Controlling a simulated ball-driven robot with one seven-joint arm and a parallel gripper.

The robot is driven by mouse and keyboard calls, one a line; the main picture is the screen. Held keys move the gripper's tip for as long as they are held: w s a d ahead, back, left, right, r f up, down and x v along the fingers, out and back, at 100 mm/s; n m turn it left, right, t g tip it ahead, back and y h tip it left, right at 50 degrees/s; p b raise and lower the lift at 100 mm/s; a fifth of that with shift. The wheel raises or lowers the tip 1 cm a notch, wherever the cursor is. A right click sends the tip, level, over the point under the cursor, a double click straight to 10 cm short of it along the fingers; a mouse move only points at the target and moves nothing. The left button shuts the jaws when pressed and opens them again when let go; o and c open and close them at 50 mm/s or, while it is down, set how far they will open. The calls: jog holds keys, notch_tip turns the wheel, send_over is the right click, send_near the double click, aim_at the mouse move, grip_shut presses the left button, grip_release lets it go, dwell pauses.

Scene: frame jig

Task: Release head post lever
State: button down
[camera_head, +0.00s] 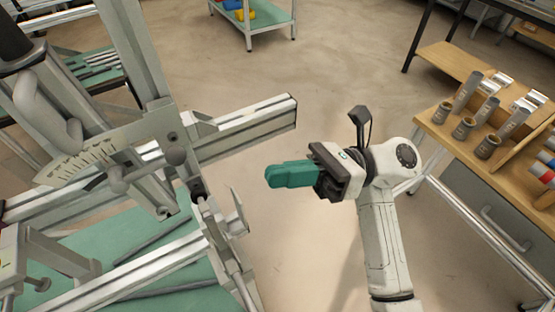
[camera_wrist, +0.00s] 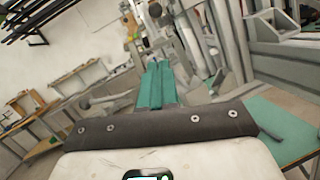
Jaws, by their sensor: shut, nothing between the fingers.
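The frame jig's upright post (camera_head: 138,45) stands at the left of the head view, with a curved scale plate (camera_head: 85,165) below it. A grey rounded handle (camera_head: 45,105) and a black cylindrical grip (camera_head: 14,42) show at the far left; I cannot tell for certain which part is the head post lever. My gripper (camera_head: 272,176), with teal fingers, is shut and empty. It points left towards the jig, in front of the rail's right end and apart from it. In the wrist view the shut fingers (camera_wrist: 158,80) point towards blurred jig parts.
A silver rail (camera_head: 245,125) sticks out right from the jig. Thin metal jig parts (camera_head: 225,235) stand below it. A wooden bench (camera_head: 430,125) with several cylinders and cups is at the right. A cart (camera_head: 270,18) stands at the back. Open floor lies between.

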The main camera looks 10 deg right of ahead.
jog(key=p, duration=0.2)
send_near(181, 164)
jog(key=a+f, duration=0.3)
jog(key=a, duration=0.1)
jog(key=shift+w+a+r+p, duration=0.1)
jog(key=shift+a+r+p, duration=0.3)
jog(key=shift+a+r, duration=0.3)
jog(key=shift+w+a+r+p, duration=0.1)
jog(key=shift+a+r+p, duration=0.35)
jog(key=shift+r, duration=0.35)
jog(key=shift+r, duration=0.1)
jog(key=shift+r+h, duration=0.3)
